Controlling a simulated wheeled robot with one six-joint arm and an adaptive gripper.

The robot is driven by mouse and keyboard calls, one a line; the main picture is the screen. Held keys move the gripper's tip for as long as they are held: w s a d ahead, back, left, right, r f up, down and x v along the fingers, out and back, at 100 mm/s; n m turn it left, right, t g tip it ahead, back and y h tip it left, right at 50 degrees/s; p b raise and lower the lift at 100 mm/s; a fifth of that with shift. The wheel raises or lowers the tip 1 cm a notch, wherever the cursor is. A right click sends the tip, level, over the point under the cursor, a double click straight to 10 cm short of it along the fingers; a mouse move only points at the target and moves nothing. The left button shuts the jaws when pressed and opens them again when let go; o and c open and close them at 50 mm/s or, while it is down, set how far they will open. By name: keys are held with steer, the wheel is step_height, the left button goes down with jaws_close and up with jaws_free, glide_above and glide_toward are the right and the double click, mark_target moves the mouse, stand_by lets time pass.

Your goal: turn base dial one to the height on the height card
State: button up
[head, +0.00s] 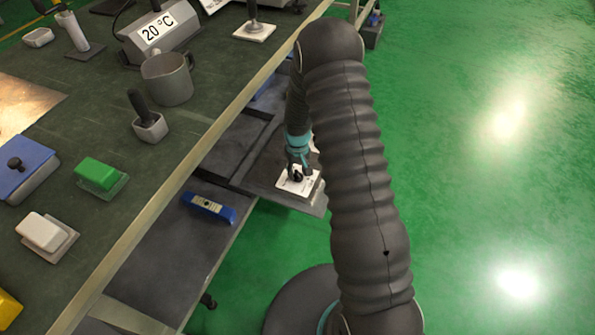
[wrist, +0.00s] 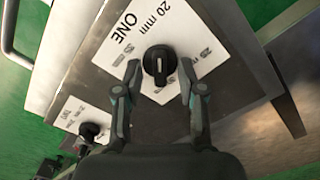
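The base dial one (wrist: 160,62) is a black knob with a pale line mark, set on a white plate (wrist: 138,38) printed "20 mm" and "ONE". Smaller marks beside the knob are too blurred to read surely. My gripper (wrist: 160,78) is open, with one finger on each side of the knob; gaps show between fingers and knob. In the head view my gripper (head: 300,163) points down at the dial (head: 297,177) on a low shelf. I cannot make out a separate height card.
A second dial (wrist: 90,130) on a white plate sits at lower left in the wrist view. A blue level (head: 209,207) lies on the lower shelf. The bench above holds a mug (head: 167,80), a "20 °C" display (head: 157,30) and several blocks. Green floor is open at right.

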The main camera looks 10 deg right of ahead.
jaws_close()
steer(key=shift+f+m, duration=0.1)
steer(key=shift+m, duration=0.3)
steer(key=m+b, duration=0.2)
steer(key=m, duration=0.1)
steer(key=shift+m, duration=0.3)
steer(key=m+b, duration=0.1)
steer(key=m, duration=0.3)
steer(key=shift+m+b, duration=0.3)
steer(key=m+b, duration=0.1)
steer(key=m, duration=0.3)
steer(key=shift+s+m, duration=0.1)
steer(key=shift+m, duration=0.2)
steer(key=m, duration=0.4)
steer(key=shift+f+b, duration=0.1)
steer(key=shift+b, duration=0.3)
